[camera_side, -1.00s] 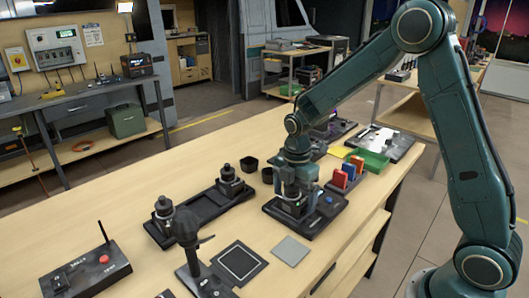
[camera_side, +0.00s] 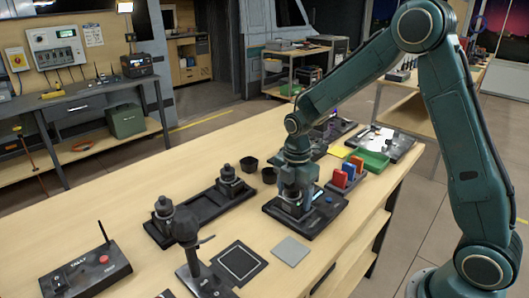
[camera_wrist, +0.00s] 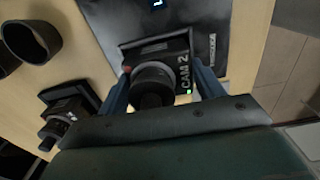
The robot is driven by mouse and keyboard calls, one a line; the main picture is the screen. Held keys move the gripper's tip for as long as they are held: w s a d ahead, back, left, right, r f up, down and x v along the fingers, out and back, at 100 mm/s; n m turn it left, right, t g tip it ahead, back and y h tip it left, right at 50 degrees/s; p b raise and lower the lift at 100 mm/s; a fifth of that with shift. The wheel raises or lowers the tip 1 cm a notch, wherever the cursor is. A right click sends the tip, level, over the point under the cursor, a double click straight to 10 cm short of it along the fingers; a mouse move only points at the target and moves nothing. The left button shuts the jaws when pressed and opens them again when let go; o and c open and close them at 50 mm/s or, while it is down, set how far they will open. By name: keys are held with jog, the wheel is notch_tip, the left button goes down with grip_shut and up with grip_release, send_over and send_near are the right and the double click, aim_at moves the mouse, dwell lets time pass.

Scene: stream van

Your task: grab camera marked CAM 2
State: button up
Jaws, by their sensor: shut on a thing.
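The camera marked CAM 2 (camera_wrist: 176,52) is in the wrist view, with its round dark lens facing up and a small green light beside it. My gripper (camera_wrist: 162,90) has one finger on each side of its body and is shut on it. In the side view my gripper (camera_side: 294,205) points down over a dark dock plate (camera_side: 327,212); the camera there is mostly hidden by the fingers. I cannot tell whether it still touches the plate. A lit display (camera_wrist: 154,4) shows on the dock.
Two other black cameras, one at the right (camera_side: 229,182) and one at the left (camera_side: 163,208), sit on a long dark tray (camera_side: 196,208).

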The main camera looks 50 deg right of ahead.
jog(key=shift+r, duration=0.15)
notch_tip(320, 180, up, 20)
dwell(0.7)
dwell(0.5)
